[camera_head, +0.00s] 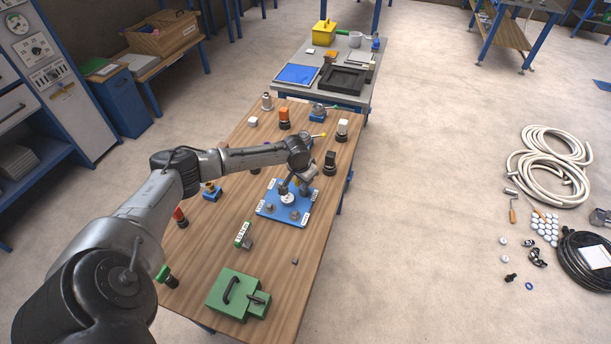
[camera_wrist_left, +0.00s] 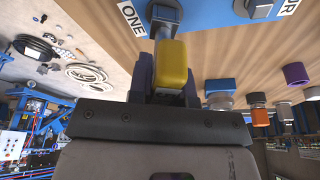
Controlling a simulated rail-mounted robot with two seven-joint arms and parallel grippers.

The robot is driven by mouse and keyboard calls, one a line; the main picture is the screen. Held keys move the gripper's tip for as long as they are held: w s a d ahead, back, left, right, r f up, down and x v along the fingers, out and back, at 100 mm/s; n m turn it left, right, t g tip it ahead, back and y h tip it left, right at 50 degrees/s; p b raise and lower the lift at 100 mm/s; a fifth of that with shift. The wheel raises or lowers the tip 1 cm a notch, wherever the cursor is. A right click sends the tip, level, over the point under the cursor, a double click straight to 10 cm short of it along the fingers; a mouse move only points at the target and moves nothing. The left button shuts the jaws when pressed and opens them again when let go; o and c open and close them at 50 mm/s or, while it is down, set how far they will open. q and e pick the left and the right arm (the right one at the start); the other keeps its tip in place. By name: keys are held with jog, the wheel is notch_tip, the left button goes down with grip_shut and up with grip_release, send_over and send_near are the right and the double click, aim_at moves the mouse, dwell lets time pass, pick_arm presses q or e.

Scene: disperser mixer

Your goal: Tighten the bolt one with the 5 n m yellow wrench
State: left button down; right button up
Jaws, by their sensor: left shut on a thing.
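My left gripper (camera_head: 301,184) is over the far right side of the blue plate (camera_head: 268,208), which carries several grey bolts and white labels. In the left wrist view, the gripper (camera_wrist_left: 170,88) is shut on the yellow wrench (camera_wrist_left: 173,63). The wrench's grey end (camera_wrist_left: 164,14) lies at the plate's edge beside the label ONE (camera_wrist_left: 131,18). Bolt one is mostly hidden there, and I cannot tell whether the wrench is seated on it. Another bolt (camera_wrist_left: 258,8) shows near a second label. My right gripper is not in view.
A green-labelled block (camera_head: 243,235) and a green case (camera_head: 238,294) stand nearer on the wooden table. The table's front right is mostly clear.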

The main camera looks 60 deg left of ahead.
pick_arm(q)
jog(key=shift+m, duration=0.4)
jog(key=shift+m+h, duration=0.3)
jog(key=shift+m, duration=0.5)
jog(key=m+h, duration=0.1)
jog(key=m, duration=0.2)
jog(key=shift+d+f+m, duration=0.1)
jog(key=shift+m, duration=0.3)
jog(key=shift+f+b, duration=0.1)
jog(key=shift+b, duration=0.2)
jog(key=shift+f+m+g+h+b, duration=0.1)
jog(key=shift+m+g+h+b, duration=0.25)
jog(key=shift+m, duration=0.75)
jog(key=m, duration=0.1)
jog(key=m+b, duration=0.1)
jog(key=m, duration=0.1)
jog(key=shift+s+d+m+g+h, duration=0.1)
jog(key=shift+s+m+g+h, duration=0.05)
jog(key=shift+m+g+h, duration=0.15)
